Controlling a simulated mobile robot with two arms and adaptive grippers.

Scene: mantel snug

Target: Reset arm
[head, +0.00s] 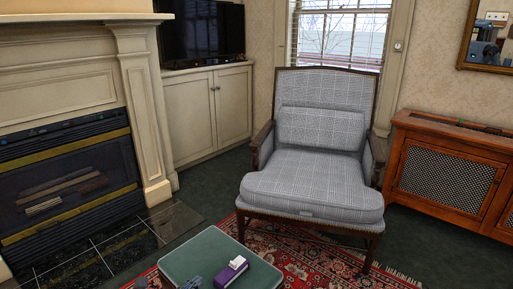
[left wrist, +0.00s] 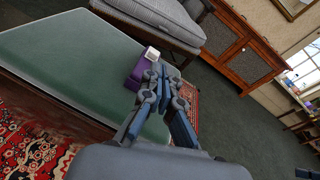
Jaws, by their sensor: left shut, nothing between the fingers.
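My left gripper (left wrist: 164,72) is shut and empty in the left wrist view. Its fingers point away over the edge of a green-topped table or ottoman (left wrist: 70,55). In the head view only the tip of the left gripper (head: 191,283) shows at the bottom edge, over the same green top (head: 205,252). A purple box with a white part (head: 231,272) lies on that top, just right of the gripper. The box also shows beside the fingers in the left wrist view (left wrist: 136,76); I cannot tell whether they touch it.
A grey checked armchair (head: 315,185) stands beyond the green top on a red patterned rug (head: 295,258). A fireplace (head: 70,180) is at the left, a wooden cabinet with mesh doors (head: 445,175) at the right. Dark green carpet (head: 410,240) is clear between chair and cabinet.

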